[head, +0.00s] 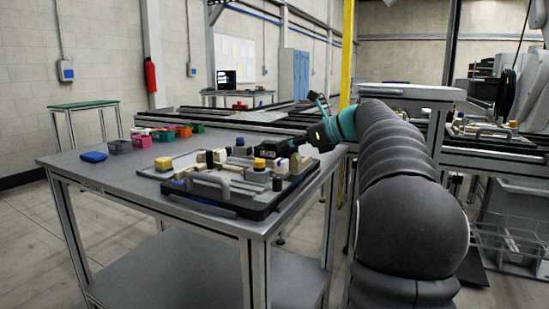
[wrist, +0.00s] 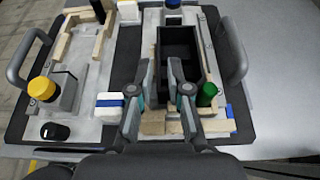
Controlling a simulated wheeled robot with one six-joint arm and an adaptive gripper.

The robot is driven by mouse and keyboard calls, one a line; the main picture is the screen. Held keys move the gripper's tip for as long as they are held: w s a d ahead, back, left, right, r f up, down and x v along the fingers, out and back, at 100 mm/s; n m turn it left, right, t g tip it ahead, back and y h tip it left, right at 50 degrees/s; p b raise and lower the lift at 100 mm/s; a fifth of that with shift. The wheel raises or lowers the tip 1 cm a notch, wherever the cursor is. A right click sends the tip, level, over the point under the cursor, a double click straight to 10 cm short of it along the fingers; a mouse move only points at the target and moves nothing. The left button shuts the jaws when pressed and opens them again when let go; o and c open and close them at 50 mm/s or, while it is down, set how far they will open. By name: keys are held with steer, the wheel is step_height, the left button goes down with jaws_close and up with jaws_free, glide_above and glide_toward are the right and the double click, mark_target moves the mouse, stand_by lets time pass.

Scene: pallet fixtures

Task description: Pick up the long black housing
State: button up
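The long black housing (wrist: 182,42) is an open-topped box lying lengthwise in a wooden-edged slot on the right half of the pallet in the wrist view. My gripper (wrist: 159,66) is open, with a gap between its fingers. Its left finger is just left of the housing's left wall, and its right finger overlaps the housing's interior. The frames do not show whether either finger touches the wall. In the head view my gripper (head: 294,146) is low over the right side of the pallet and hides part of the housing.
The pallet (head: 208,203) has handles at its ends and sits on a grey table (head: 110,183). A green cylinder (wrist: 207,94), a yellow-capped part (wrist: 41,88) and a white-and-blue block (wrist: 109,105) stand near my gripper. Several coloured bins (head: 184,131) are farther back.

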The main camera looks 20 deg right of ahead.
mark_target(274, 153)
steer(key=shift+x, duration=2.7)
steer(key=shift+a, duration=0.1)
jaws_close()
